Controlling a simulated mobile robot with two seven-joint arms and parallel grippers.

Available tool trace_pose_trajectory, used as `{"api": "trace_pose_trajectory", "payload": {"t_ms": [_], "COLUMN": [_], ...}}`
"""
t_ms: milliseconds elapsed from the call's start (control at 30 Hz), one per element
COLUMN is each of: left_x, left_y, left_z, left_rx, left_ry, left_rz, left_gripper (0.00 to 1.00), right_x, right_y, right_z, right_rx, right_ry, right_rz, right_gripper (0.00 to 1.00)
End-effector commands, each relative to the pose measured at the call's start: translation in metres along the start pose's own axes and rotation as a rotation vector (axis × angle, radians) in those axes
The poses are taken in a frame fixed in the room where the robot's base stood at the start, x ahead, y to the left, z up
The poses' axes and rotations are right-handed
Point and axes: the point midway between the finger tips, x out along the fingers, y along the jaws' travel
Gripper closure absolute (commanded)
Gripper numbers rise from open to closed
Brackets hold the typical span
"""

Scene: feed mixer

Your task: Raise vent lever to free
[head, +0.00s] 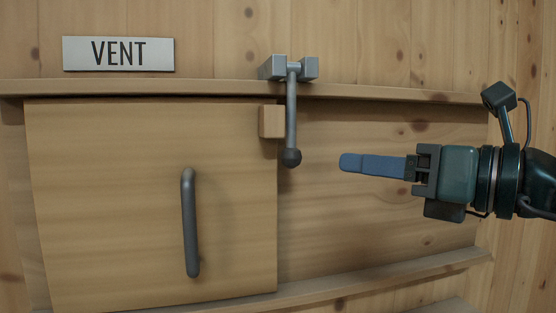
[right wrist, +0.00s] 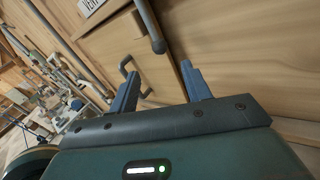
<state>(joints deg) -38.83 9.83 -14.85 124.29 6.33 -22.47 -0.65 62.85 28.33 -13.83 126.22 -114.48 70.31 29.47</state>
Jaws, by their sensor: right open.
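The vent lever (head: 291,115) hangs straight down from a grey metal bracket (head: 289,68) on the upper rail, with a dark ball knob (head: 291,158) at its lower end. A small wooden block (head: 271,121) sits just left of the lever on the panel's top right corner. My right gripper (head: 350,162) is right of the knob, apart from it, pointing left. In the right wrist view its two blue fingers are spread and empty (right wrist: 158,88), with the knob (right wrist: 159,46) beyond them. My left gripper is not in view.
A sliding wooden vent panel (head: 110,200) with a dark vertical handle (head: 190,222) fills the left. A VENT sign (head: 118,54) is above it. Upper (head: 400,93) and lower (head: 400,277) wooden rails stick out. The wall between knob and gripper is clear.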

Motion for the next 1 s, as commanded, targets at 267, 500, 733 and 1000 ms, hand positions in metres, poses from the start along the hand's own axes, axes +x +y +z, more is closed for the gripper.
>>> {"api": "trace_pose_trajectory", "payload": {"t_ms": [267,500,733,1000], "left_x": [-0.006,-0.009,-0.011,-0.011], "left_y": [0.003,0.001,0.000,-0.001], "left_z": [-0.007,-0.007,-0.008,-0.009], "left_rx": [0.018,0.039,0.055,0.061], "left_ry": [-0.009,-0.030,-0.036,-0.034], "left_rz": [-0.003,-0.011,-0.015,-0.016], "left_gripper": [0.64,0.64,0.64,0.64], "right_x": [0.049,0.097,0.122,0.127], "right_y": [0.002,0.002,0.001,0.001], "right_z": [0.002,0.002,0.001,0.000], "right_rx": [0.004,0.005,0.003,0.002], "right_ry": [0.002,0.001,0.001,-0.001], "right_rz": [0.006,0.005,0.003,0.003], "right_gripper": [0.52,0.52,0.52,0.52]}}
